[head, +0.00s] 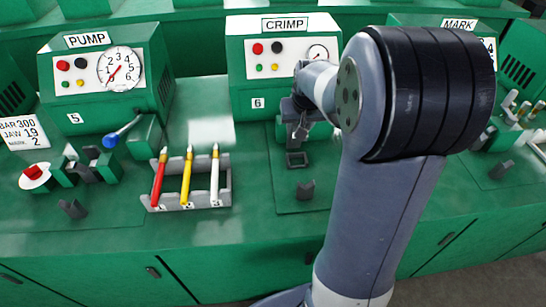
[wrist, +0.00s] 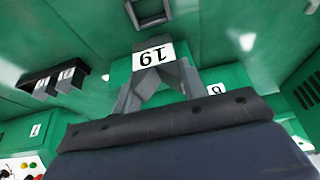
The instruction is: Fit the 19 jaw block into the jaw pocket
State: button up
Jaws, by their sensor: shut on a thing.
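My gripper (wrist: 155,85) is shut on the 19 jaw block (wrist: 152,57), a grey block with a white label reading 19, upside down in the wrist view. In the head view my gripper (head: 300,127) is in front of the CRIMP machine, and the block is too small to make out. The jaw pocket appears to be the small dark square frame (head: 297,160) on the crimp bench, just below my gripper in the picture. A dark frame (wrist: 148,12) also shows at the top of the wrist view, apart from the block.
The CRIMP machine (head: 277,65) stands behind my gripper. A dark upright bracket (head: 305,190) is nearer the bench front. A rack with three coloured pens (head: 187,190) stands left. A dark rack (wrist: 45,82) of labelled grey blocks shows in the wrist view. My arm hides the bench at right.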

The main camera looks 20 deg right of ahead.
send_over(296, 160)
jog(key=f, duration=0.9)
jog(key=shift+s+f, duration=0.2)
jog(key=shift+s, duration=0.05)
jog(key=shift+s+f+b, duration=0.3)
jog(key=shift+f+b, duration=0.35)
jog(key=shift+b, duration=0.15)
jog(key=o, duration=1.1)
jog(key=shift+s+a+f, duration=0.1)
jog(key=shift+s+f, duration=0.05)
jog(key=shift+o, duration=0.7)
jog(key=shift+r+p, duration=0.6)
jog(key=shift+p, duration=0.05)
jog(key=shift+o, duration=0.2)
jog(key=d+v, duration=0.1)
jog(key=v, duration=1.1)
jog(key=shift+w+a+r, duration=0.2)
jog(key=shift+w+a, duration=0.15)
jog(key=shift+a, duration=0.05)
